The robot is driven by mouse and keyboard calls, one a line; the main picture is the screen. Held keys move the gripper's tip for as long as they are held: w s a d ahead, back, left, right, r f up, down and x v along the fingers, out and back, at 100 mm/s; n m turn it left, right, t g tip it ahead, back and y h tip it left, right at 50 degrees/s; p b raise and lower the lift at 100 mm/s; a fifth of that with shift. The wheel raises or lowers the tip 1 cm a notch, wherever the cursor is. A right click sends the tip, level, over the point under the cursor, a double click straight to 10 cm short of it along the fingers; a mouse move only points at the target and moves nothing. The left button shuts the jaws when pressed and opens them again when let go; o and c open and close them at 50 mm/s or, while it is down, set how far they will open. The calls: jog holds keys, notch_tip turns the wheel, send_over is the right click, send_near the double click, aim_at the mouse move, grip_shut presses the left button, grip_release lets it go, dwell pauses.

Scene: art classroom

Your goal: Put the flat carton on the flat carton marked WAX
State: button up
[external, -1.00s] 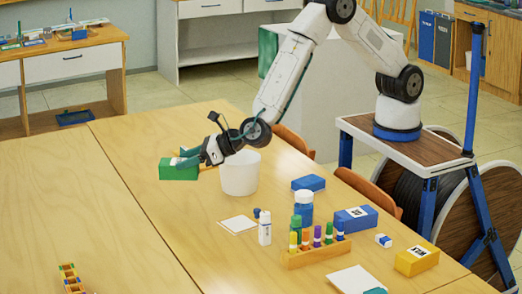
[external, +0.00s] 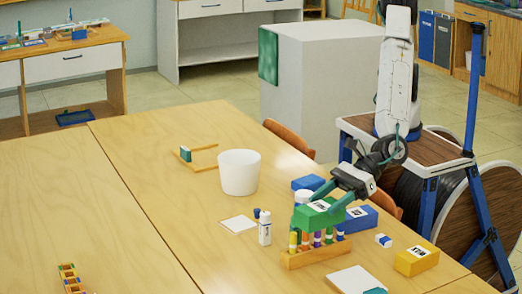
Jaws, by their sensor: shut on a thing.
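My gripper (external: 333,198) is shut on a green flat carton (external: 318,217) with a white label on top. It holds the carton above the rack of coloured tubes or markers, hiding part of it. A yellow flat carton (external: 416,262) with a white label lies at the right table edge, right of and nearer the camera than my gripper. A blue flat carton (external: 361,220) with a white label lies just behind the held carton, partly hidden by it. The label lettering is too small to read surely, so I cannot tell which one says WAX.
A wooden rack (external: 316,254) of several coloured tubes stands below the held carton. A white tub (external: 239,172), a plain blue block (external: 307,183), a white bottle (external: 264,228) and a small blue-white block (external: 383,240) stand nearby. A yellow frame (external: 205,165) lies behind. The left table is mostly clear.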

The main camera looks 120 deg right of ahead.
jog(key=s+a+n+y, duration=0.2)
jog(key=s+a, duration=0.8)
jog(key=s, duration=0.2)
jog(key=n+g+y, duration=0.1)
send_over(424, 247)
notch_tip(424, 247, down, 4)
jog(key=shift+f, duration=1.75)
jog(key=shift+f, duration=0.15)
jog(key=o, duration=1.1)
jog(key=shift+c, duration=0.2)
